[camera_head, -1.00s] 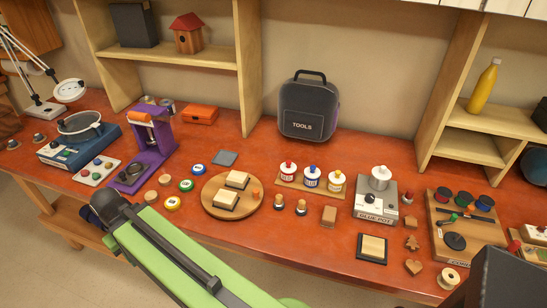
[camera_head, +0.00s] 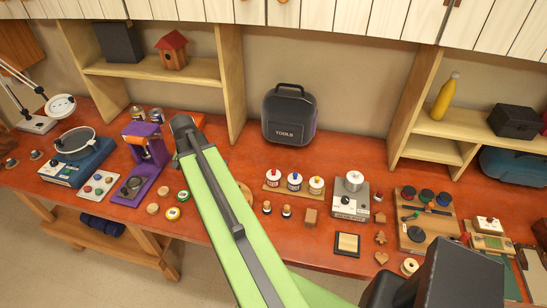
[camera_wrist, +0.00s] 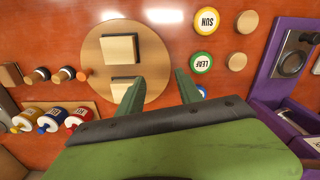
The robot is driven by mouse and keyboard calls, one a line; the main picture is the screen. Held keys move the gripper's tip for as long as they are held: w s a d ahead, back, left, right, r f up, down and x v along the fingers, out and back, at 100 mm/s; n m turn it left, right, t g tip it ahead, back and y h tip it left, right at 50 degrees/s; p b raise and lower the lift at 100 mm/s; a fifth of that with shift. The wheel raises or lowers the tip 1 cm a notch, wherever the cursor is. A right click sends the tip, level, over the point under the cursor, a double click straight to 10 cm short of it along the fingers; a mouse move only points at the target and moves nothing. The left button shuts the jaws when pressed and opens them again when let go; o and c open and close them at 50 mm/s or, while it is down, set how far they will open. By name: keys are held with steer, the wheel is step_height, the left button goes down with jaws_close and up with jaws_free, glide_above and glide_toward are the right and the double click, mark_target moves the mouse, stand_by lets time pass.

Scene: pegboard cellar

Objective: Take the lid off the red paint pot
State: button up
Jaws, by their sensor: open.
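The red paint pot (camera_head: 273,177) is a small white pot with a red label band and a lid with a knob. It stands upright at the left end of a row on a wooden strip (camera_head: 268,189), beside the blue pot (camera_head: 294,182) and the yellow pot (camera_head: 316,186). The wrist view shows the red pot (camera_wrist: 77,118) at left, apart from my gripper. My gripper (camera_wrist: 158,88) is open and empty, over the table near the round board. In the head view my arm hides most of that board, and the fingertips cannot be made out.
The round board (camera_wrist: 97,69) carries two pale blocks. Two small dark-based pegs (camera_head: 267,208) stand in front of the pots. A glue pot unit (camera_head: 347,203) is close on their right. The TOOLS case (camera_head: 289,118) stands behind them. Colored discs (camera_head: 172,213) lie left of my arm.

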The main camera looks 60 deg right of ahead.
steer(key=s+d+r+m+p, duration=0.3)
steer(key=s+d+r, duration=0.15)
steer(key=d, duration=0.25)
steer(key=s+d+r+m+p, duration=0.3)
steer(key=s+d+r+m, duration=0.15)
steer(key=d, duration=0.25)
step_height(320, 180, up, 4)
steer(key=m+p, duration=0.4)
glide_above(274, 170)
steer(key=f+b, duration=1.2)
steer(key=b, duration=0.1)
steer(key=shift+w+d+f, duration=0.15)
steer(key=shift+w+f, duration=0.1)
steer(key=shift+f, duration=0.05)
steer(key=shift+r, duration=0.1)
steer(key=f+b, duration=0.5)
steer(key=shift+s+f, duration=0.15)
steer(key=shift+s, duration=0.1)
jaws_close()
